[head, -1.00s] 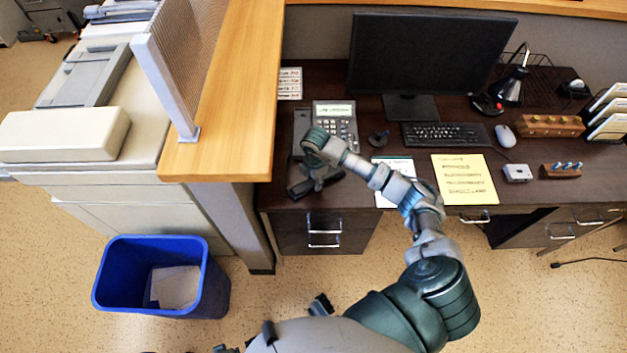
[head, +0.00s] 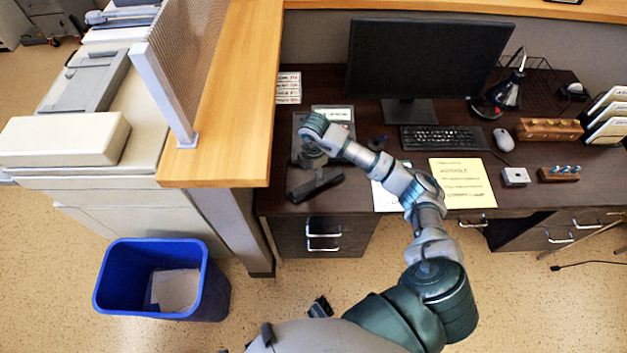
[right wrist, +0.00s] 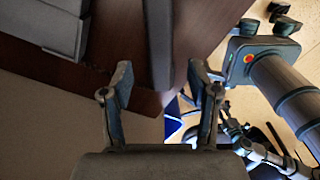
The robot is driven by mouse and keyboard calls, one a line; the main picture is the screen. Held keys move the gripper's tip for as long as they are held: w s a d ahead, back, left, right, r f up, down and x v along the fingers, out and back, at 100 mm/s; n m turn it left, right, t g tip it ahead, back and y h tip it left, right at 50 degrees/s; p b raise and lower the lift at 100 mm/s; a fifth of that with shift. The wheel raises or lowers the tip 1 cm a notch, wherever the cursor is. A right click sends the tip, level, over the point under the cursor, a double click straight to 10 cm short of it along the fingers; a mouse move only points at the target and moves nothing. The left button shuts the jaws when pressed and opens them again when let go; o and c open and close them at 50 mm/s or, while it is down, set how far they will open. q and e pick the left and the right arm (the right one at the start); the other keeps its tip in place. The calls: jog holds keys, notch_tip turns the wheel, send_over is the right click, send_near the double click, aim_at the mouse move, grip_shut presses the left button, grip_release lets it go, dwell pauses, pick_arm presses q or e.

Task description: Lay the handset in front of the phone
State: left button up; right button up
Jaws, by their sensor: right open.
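The dark handset (head: 316,186) lies slantwise on the desk in front of the phone, close to the desk's front edge. The grey phone (head: 332,113) stands behind it, largely covered by my right arm and hand. My right gripper (head: 312,156) is above the phone's front part, behind the handset and apart from it. In the right wrist view the open fingers (right wrist: 162,88) are empty, with the handset (right wrist: 158,40) seen beyond and between them. Part of the phone (right wrist: 50,25) shows at that view's upper left.
A wooden-topped partition (head: 225,100) borders the desk on the left. A monitor (head: 425,60), keyboard (head: 442,138) and yellow sheet (head: 461,183) are to the right. A blue bin (head: 150,280) stands on the floor at lower left.

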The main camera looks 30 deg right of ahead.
aim_at(314, 184)
pick_arm(q)
jog(key=shift+s+a+f, duration=0.35)
jog(key=shift+a+f, duration=0.1)
jog(key=shift+f, duration=0.25)
pick_arm(e)
jog(key=r, duration=0.2)
jog(key=a+r, duration=0.1)
jog(key=r, duration=0.2)
pick_arm(q)
jog(key=shift+d+r, duration=0.1)
jog(key=shift+d, duration=0.2)
pick_arm(e)
jog(key=shift+d+f, duration=0.2)
jog(key=shift+d, duration=0.25)
